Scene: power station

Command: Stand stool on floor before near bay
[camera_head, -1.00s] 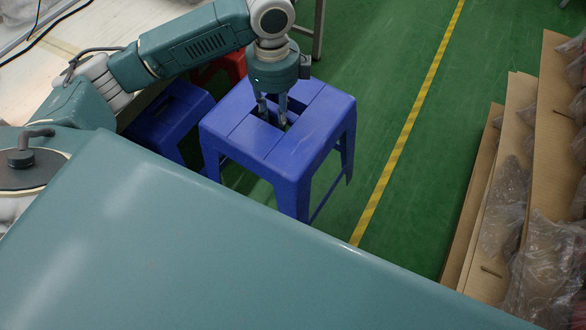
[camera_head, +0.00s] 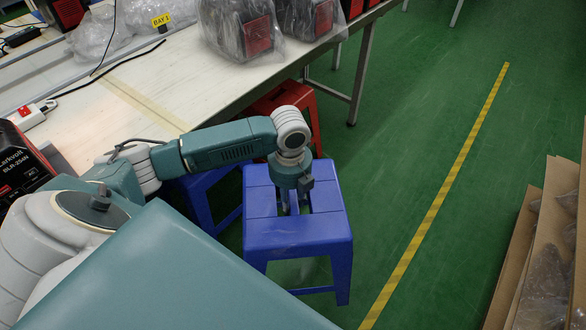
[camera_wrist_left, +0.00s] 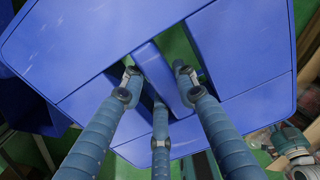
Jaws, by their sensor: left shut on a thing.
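A blue plastic stool (camera_head: 300,236) is upright, seat up, beside the workbench. My left gripper (camera_head: 294,208) reaches down from above into the slots in its seat. In the left wrist view my left gripper's fingers (camera_wrist_left: 158,92) are closed around the central bar of the blue seat (camera_wrist_left: 240,42). I cannot tell whether the stool's feet touch the floor. The green floor (camera_head: 400,190) lies in front of and beside the bench. A yellow sign (camera_head: 162,20) on the bench reads BAY 1. My right gripper is not in view.
Another blue stool (camera_head: 203,200) and a red stool (camera_head: 292,103) stand close behind, at the edge of the workbench (camera_head: 215,85). Bagged machines (camera_head: 240,25) sit on the bench. A yellow floor line (camera_head: 440,196) and cardboard (camera_head: 535,245) are right; floor between is clear.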

